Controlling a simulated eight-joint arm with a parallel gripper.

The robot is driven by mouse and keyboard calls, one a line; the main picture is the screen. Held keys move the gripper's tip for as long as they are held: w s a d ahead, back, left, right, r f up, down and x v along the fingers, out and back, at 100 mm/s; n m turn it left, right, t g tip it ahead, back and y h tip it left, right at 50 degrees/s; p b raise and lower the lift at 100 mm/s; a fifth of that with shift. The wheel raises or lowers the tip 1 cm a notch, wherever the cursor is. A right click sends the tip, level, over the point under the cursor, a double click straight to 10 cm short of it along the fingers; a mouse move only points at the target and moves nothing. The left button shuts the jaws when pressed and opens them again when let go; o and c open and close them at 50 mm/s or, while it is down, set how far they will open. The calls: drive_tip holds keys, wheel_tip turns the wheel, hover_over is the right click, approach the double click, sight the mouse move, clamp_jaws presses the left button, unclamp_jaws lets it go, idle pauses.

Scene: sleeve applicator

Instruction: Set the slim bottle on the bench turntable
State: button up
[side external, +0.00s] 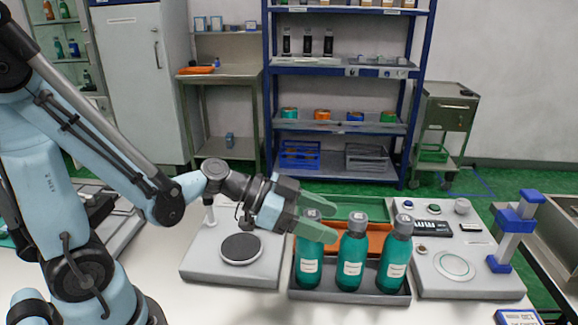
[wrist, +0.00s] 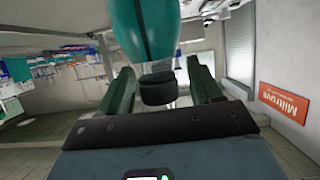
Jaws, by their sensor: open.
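Three teal bottles with grey caps and white labels stand in a grey tray: a left one (side external: 309,262), a middle one (side external: 352,260) and a right one (side external: 395,262). They look alike in shape, so I cannot tell which is called slim. My gripper (side external: 320,218) is at the cap of the left bottle, with its green fingers open. In the wrist view, a teal bottle (wrist: 147,35) appears upside down, its dark cap (wrist: 157,90) between the spread fingers (wrist: 162,75). Contact cannot be seen. A dark round disc (side external: 241,248), apparently the turntable, lies empty on a grey base left of the tray.
The grey tray (side external: 350,297) holds the bottles close together. An orange bin (side external: 376,243) and a green bin (side external: 372,211) stand behind them. A grey device with a ringed plate (side external: 454,266) and a blue-white post (side external: 508,240) stand to the right.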

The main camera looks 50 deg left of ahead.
clamp_jaws()
idle(0.4)
drive_tip(key=shift+r, duration=0.15)
